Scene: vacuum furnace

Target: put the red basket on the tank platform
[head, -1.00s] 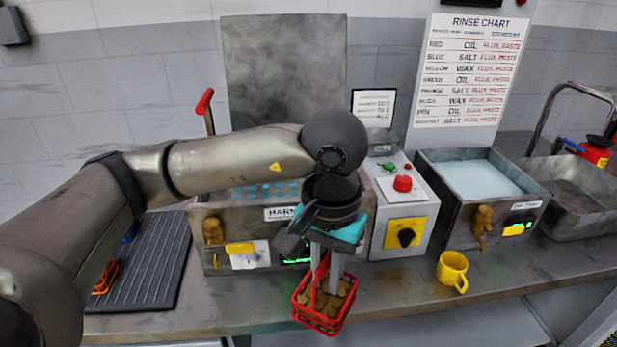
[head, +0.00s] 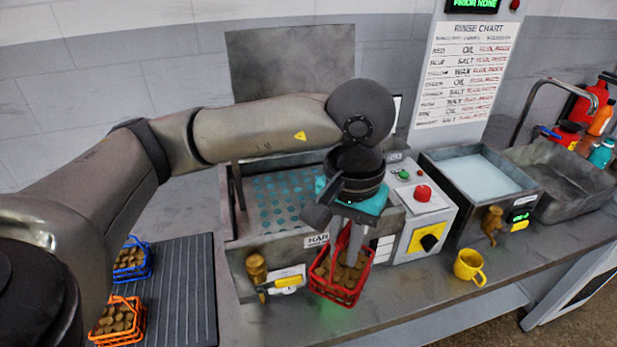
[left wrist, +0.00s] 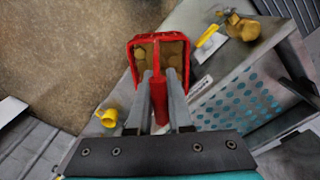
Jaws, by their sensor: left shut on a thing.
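The red basket (head: 341,277) holds several brown round pieces and hangs from my left gripper (head: 350,235). That gripper is shut on it, in front of the tank with the open lid. In the left wrist view the red basket (left wrist: 160,95) is between the two fingers (left wrist: 160,85), over the bench edge and floor. The tank platform (head: 285,198) appears to be the teal perforated plate inside the open tank. It lies behind and left of the basket, partly hidden by my arm. My right gripper is not in view.
A control box (head: 420,215), a second tank (head: 480,180), a yellow mug (head: 469,266) and a sink (head: 565,180) are to the right.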

